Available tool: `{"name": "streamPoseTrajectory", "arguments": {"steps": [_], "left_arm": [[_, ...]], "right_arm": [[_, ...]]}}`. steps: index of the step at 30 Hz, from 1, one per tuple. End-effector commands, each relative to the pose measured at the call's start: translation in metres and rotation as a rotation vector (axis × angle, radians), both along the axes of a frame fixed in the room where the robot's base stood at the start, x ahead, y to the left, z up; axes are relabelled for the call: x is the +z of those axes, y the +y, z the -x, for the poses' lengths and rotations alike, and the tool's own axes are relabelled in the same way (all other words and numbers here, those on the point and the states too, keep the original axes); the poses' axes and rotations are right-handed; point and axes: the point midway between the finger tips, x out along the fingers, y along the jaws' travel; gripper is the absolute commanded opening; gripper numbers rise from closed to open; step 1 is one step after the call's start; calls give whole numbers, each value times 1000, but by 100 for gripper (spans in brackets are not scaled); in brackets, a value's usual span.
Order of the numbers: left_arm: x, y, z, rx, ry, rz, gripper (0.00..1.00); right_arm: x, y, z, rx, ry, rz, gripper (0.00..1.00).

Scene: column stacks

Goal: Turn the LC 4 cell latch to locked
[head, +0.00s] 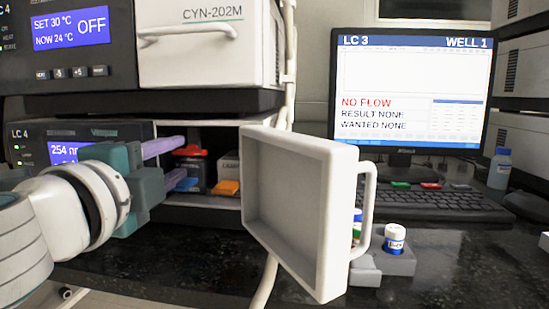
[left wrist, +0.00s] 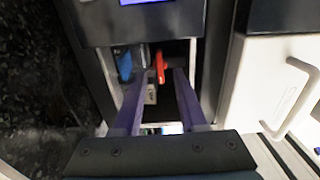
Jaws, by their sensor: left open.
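The LC 4 module (head: 30,147) stands at left with its front compartment open. Inside is a dark cell with a red latch (head: 190,151) on top. In the left wrist view the red latch (left wrist: 160,67) shows between and just beyond my fingertips. My left gripper (head: 180,163) is open, its purple fingers reaching into the compartment at the latch. I cannot tell whether they touch it. It also shows in the left wrist view (left wrist: 160,78), with a blue part (left wrist: 125,65) left of the fingers. The latch's lock marking cannot be read. My right gripper is not in view.
A white door (head: 290,215) with a handle stands open to the right of the compartment. An orange part (head: 225,187) lies inside. A white-capped vial (head: 394,236) stands in a grey holder on the dark bench. A monitor (head: 410,90) and keyboard (head: 440,199) are behind.

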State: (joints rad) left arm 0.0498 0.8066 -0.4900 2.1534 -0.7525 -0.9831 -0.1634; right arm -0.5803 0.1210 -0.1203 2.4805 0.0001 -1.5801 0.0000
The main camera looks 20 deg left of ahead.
Motion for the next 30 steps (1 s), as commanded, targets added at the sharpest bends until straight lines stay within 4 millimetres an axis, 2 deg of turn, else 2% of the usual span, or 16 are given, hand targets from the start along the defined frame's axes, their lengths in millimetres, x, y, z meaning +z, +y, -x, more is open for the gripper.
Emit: {"name": "streamPoseTrajectory", "arguments": {"steps": [3, 6, 17, 27, 30], "left_arm": [[0, 4, -16, 1, -3, -1, 41], [0, 6, -23, 1, 0, 1, 41], [0, 7, -27, 0, 1, 1, 40], [0, 7, -27, 1, 1, 1, 2], [0, 7, -27, 1, 1, 1, 0]], "right_arm": [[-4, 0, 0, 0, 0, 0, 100], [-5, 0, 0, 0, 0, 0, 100], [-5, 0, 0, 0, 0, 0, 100], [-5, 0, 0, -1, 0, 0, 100], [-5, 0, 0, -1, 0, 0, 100]]}}
